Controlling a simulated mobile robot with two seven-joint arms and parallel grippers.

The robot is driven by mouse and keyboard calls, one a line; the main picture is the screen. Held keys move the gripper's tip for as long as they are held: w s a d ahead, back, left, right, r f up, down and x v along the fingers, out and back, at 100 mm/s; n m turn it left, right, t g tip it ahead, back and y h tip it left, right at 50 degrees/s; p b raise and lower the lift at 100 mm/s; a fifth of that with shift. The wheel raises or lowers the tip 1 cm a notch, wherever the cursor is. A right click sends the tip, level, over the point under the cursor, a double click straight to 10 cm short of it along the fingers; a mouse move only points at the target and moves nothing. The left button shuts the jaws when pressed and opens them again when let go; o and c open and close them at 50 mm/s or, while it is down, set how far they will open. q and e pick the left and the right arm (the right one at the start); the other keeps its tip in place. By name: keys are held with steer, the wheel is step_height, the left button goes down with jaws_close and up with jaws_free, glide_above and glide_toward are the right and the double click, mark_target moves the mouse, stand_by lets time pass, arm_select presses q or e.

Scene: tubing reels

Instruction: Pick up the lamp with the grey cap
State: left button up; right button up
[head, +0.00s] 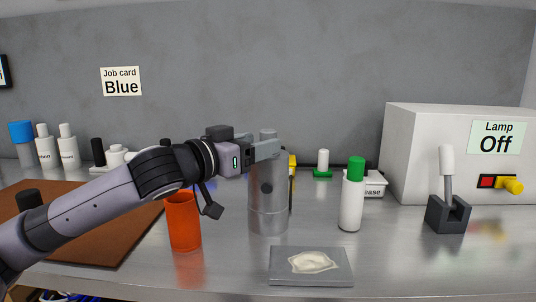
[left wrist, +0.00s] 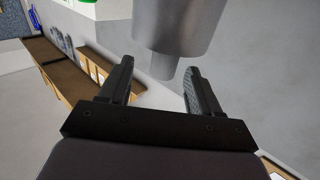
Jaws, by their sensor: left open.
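The lamp with the grey cap (head: 268,205) looks like a tall silver-grey cylinder standing upright on the metal bench, with a narrower grey top. In the head view my left gripper (head: 266,150) is at the height of its top and covers part of it. In the left wrist view the lamp's wide grey body (left wrist: 180,25) is at the top, and its narrow end lies between the open fingertips of my left gripper (left wrist: 158,68). I see gaps beside the fingers; whether either touches it I cannot tell. My right gripper is not in view.
An orange cup (head: 184,222) stands left of the lamp, below my left arm. A white bottle with a green cap (head: 351,200) stands right. A grey tray (head: 285,281) lies in front. A switch lever (head: 448,205) and a white box (head: 425,150) labelled "Lamp Off" are farther right.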

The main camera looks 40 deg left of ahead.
mark_target(262, 137)
arm_select(q)
steer(key=w, duration=0.1)
steer(key=w+p, duration=0.1)
steer(key=w, duration=0.1)
steer(key=shift+w+r, duration=0.2)
steer(key=shift+r, duration=0.2)
steer(key=shift+w+f, duration=0.15)
steer(key=shift+w, duration=0.45)
steer(key=c, duration=1)
